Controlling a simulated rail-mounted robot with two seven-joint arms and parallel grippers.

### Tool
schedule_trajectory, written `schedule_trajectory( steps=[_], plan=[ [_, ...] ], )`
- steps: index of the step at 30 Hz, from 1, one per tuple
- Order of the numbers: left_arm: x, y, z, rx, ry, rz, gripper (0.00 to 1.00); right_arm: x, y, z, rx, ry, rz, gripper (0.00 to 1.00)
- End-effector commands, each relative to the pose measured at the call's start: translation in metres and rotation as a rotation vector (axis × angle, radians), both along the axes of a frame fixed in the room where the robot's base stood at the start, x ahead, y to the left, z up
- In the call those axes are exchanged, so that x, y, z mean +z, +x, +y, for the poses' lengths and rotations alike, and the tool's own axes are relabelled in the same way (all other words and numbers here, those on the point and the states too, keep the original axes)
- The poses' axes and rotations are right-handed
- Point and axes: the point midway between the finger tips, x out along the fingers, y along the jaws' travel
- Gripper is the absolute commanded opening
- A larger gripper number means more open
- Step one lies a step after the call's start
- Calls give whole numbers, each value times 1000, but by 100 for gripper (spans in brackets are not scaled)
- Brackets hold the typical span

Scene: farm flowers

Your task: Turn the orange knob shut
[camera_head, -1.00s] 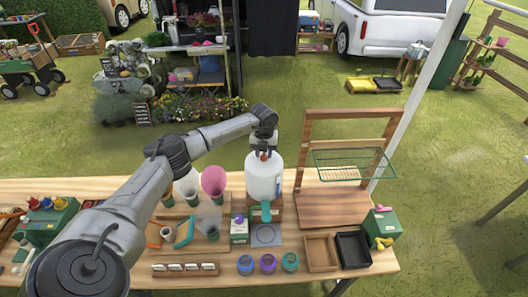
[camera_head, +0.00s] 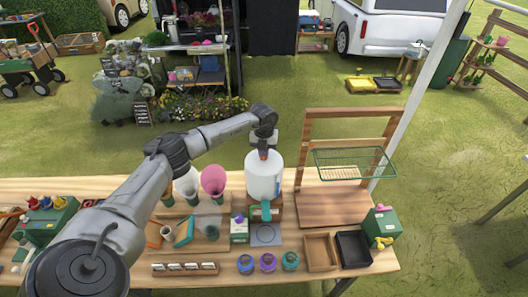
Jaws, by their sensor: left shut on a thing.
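The orange knob (camera_head: 263,154) sits on top of the white tank (camera_head: 262,178), which stands upright on the wooden table. My left gripper (camera_head: 263,149) is directly above the tank, pointing down, and is shut on the orange knob. Only a small part of the knob shows below the fingers. My right gripper is not in the view.
A teal-handled part (camera_head: 262,211) is at the tank's front, above a grey square plate (camera_head: 265,235). A wooden stand with a green wire basket (camera_head: 350,162) is to the right. Pink (camera_head: 213,180) and white funnels stand to the left. Small jars line the front.

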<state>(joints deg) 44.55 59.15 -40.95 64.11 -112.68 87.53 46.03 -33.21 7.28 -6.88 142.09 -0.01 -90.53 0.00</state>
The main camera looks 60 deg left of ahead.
Motion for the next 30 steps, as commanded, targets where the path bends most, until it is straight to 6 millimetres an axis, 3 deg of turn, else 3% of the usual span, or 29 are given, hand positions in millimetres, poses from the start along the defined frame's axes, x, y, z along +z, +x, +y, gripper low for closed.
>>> schedule_trajectory(
  steps=[30],
  plan=[
    [0,0,0,-906,1,-2,0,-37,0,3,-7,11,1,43]
  ],
)
